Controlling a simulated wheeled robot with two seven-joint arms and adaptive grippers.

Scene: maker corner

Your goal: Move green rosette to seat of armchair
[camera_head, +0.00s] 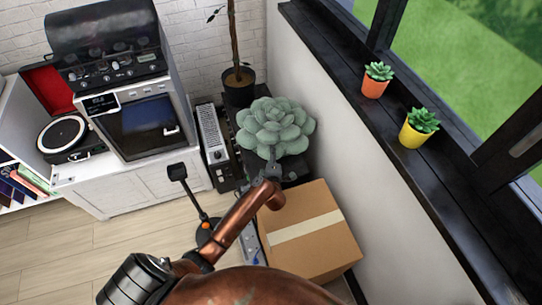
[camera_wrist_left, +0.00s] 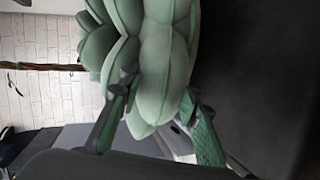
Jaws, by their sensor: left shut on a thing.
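The green rosette (camera_head: 272,127), a large succulent-like shape with thick pale green petals, shows in the middle of the head view. My left gripper (camera_head: 271,168) is shut on its near, lower side. In the left wrist view the rosette (camera_wrist_left: 165,55) fills the upper middle, and the two fingers of my left gripper (camera_wrist_left: 162,108) press against its petals from both sides. I cannot make out the armchair in either view. My right gripper is not in view.
A cardboard box (camera_head: 311,232) stands below and right of the rosette. A potted plant (camera_head: 239,88) and dark equipment (camera_head: 214,140) are behind and left. A white cabinet (camera_head: 135,185) stands left. Two small potted succulents (camera_head: 375,80) (camera_head: 417,128) stand on the black windowsill.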

